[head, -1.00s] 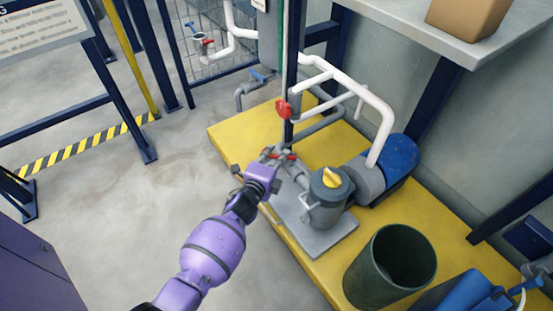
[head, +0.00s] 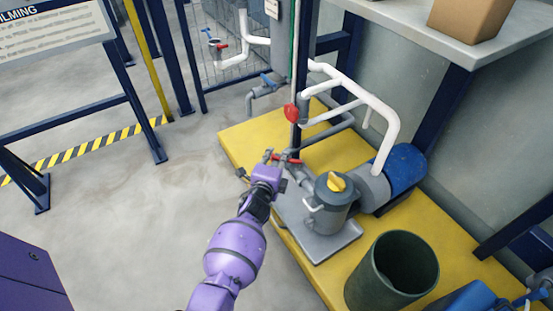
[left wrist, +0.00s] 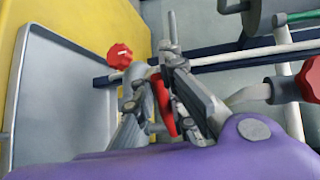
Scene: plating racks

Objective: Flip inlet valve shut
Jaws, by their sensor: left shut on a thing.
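The inlet valve's red lever (head: 292,160) sits on the grey pipe beside the grey filter housing (head: 331,203) with its yellow knob. My left gripper (head: 274,157) is at this lever, reaching in from the lower left. In the left wrist view the red lever (left wrist: 163,104) lies between the fingers of my left gripper (left wrist: 160,85), which is shut on it. The fingers hide part of the lever and the valve body. My right gripper is in neither view.
The yellow platform (head: 240,145) carries a blue pump (head: 406,168), white pipes (head: 385,105) and a dark green bin (head: 365,285). Another red handle (head: 291,112) is on the pipe above. A blue post (head: 301,60) stands behind the gripper.

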